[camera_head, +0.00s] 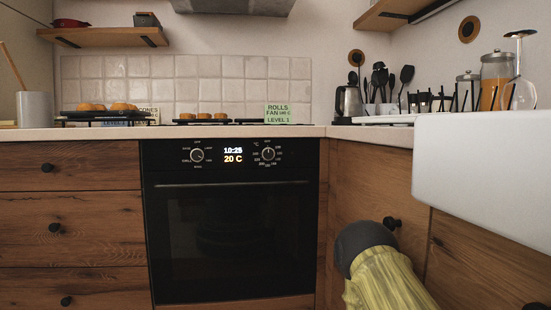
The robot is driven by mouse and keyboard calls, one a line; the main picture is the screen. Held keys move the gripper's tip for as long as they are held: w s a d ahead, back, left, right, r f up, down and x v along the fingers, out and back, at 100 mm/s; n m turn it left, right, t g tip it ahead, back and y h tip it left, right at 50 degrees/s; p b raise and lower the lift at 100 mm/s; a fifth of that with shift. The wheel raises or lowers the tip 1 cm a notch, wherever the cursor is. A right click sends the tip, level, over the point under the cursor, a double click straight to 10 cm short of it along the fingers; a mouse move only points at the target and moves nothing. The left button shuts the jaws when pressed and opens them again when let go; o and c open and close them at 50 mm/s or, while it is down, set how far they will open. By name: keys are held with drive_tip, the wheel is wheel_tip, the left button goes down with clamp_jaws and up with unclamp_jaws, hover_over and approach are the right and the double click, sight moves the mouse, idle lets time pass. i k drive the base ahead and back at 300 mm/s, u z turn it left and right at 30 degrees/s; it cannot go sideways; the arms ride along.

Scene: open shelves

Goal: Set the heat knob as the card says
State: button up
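The black oven (232,230) is built in below the counter, its door shut. The heat knob (268,154) is the right of two round knobs on its panel, ringed by small numbers beside a °C mark. Its pointer seems to be up, but is too small to read surely. The display (233,155) reads 10:25 and 20 C. A green card (279,113) on the counter says ROLLS, FAN, a temperature too small to read surely, and LEVEL 1. A second card (148,115), ending in CONES, is partly hidden by scones. My gripper is not in view.
The left knob (197,155) has word labels. Trays of baked goods (105,109) stand on the counter. A dark rounded part with a ribbed yellow section (385,280) rises at lower right, before the cabinet. A white sink (485,170) juts out at right. The oven front looks clear.

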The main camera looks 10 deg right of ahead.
sight(267, 153)
drive_tip(key=k, duration=0.25)
drive_tip(key=u, duration=1.6)
drive_tip(key=i, duration=0.8)
drive_tip(key=z, duration=1.65)
